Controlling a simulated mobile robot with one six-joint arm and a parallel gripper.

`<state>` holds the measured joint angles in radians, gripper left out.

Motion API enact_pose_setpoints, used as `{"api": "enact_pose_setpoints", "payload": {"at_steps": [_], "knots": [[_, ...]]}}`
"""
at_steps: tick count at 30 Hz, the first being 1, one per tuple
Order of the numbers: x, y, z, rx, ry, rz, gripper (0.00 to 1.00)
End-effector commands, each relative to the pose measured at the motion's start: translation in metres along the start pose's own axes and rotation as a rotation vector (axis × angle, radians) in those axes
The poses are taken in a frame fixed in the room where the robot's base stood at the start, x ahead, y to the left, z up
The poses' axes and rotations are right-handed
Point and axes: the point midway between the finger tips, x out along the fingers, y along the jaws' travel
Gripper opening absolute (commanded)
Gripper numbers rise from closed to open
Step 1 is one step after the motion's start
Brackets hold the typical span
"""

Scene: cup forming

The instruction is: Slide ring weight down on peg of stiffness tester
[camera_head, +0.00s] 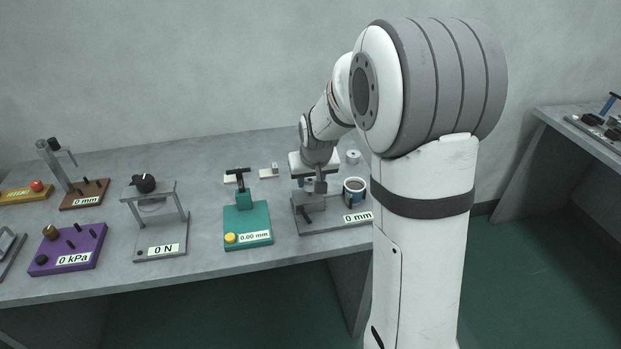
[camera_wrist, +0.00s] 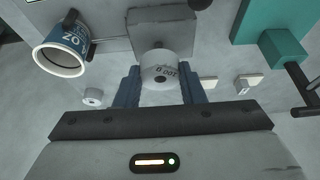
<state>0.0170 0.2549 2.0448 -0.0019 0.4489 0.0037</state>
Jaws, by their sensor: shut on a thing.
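The pale ring weight (camera_wrist: 160,70), with printed markings and a dark central hole, sits between the blue fingers of my gripper (camera_wrist: 161,88) in the wrist view. My gripper (camera_head: 317,180) is shut on it and stands above the back of the grey stiffness tester (camera_head: 340,222), which bears a "0 mm" label. In the wrist view a grey block of the tester (camera_wrist: 162,25) lies just beyond the weight. A printed cup (camera_head: 354,191) is on the tester's right side; it also shows in the wrist view (camera_wrist: 62,52). The peg is not clearly visible, so I cannot tell whether the weight is around it.
A small pale cylinder (camera_head: 352,157) stands behind the tester. A teal device (camera_head: 248,225) is close on the left, with small pale blocks (camera_head: 268,173) behind it. A grey frame device (camera_head: 160,235) and a purple device (camera_head: 68,250) stand farther left.

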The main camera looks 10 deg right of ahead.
Motion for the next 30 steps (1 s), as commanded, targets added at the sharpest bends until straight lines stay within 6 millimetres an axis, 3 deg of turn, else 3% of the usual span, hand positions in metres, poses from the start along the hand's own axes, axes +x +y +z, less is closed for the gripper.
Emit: {"api": "enact_pose_setpoints", "payload": {"at_steps": [30], "knots": [[0.015,0.000,0.006,0.001,0.000,0.000,0.12]]}}
